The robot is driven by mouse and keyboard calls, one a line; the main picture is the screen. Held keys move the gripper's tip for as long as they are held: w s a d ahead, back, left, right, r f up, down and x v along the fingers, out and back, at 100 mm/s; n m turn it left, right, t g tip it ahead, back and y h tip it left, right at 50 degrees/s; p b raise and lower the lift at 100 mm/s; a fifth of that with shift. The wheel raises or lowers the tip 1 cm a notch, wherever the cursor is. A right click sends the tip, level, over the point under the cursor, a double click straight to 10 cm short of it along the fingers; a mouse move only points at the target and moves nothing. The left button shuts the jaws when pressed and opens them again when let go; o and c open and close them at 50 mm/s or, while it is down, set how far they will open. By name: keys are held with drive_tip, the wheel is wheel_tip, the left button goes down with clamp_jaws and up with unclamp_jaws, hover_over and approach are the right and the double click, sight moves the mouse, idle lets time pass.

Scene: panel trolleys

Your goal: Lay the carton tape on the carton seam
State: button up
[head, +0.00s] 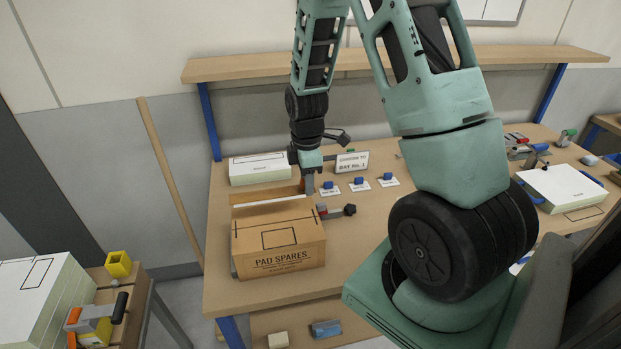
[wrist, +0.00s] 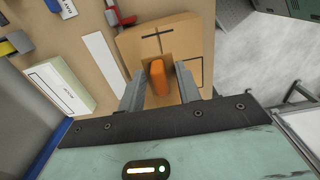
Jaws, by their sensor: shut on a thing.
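The carton (head: 278,250), a brown box marked PAD SPARES, stands at the front left of the bench. Black marks show on its top, and it also shows in the wrist view (wrist: 185,36). My gripper (head: 307,188) is behind the carton's far right corner, pointing down. In the wrist view its fingers (wrist: 158,92) stand either side of an orange-brown piece, which I take to be the carton tape (wrist: 158,78). In the head view a brown strip (head: 262,194) runs left from the fingers. Whether it touches the carton is unclear.
A pale strip (head: 270,203) lies behind the carton. A white box (head: 260,169) stands at the back left. A BAY No. 1 sign (head: 352,162) and several blue pieces on cards stand to the right. A red and black clamp-like tool (head: 337,211) lies beside the carton.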

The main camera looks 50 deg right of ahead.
idle(0.4)
drive_tip(key=b, duration=0.6)
hover_over(307, 218)
drive_tip(key=shift+f, duration=3.95)
drive_tip(key=shift+f+b, duration=0.6)
drive_tip(key=shift+f, duration=0.65)
drive_tip(key=o, duration=1.1)
drive_tip(key=shift+r, duration=0.15)
wheel_tip(307, 218, up, 8)
drive_tip(key=p, duration=0.7)
